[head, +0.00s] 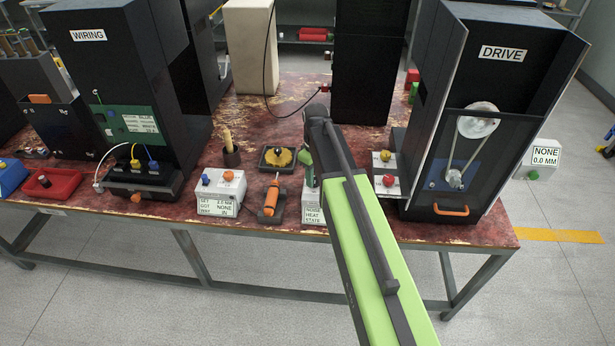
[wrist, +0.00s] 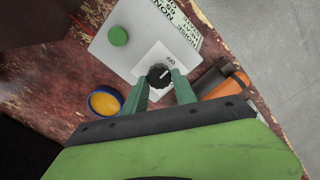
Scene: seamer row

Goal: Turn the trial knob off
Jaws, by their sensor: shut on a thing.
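The trial knob (wrist: 159,76) is small, round and black, with a pale mark on its top. It sits on a white plate marked OFF on a light grey box (wrist: 125,55). My gripper (wrist: 163,77) has its two green fingers on either side of the knob, shut on it. Whether the pale mark lines up with OFF is too small to tell. In the head view my arm hides the knob and most of the box; its label (head: 313,216) reading NOISE, HEAT, STATE shows beside the arm. A green button (wrist: 118,36) is on the same box.
An orange-handled tool (head: 270,198) lies in a dark holder left of the box.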

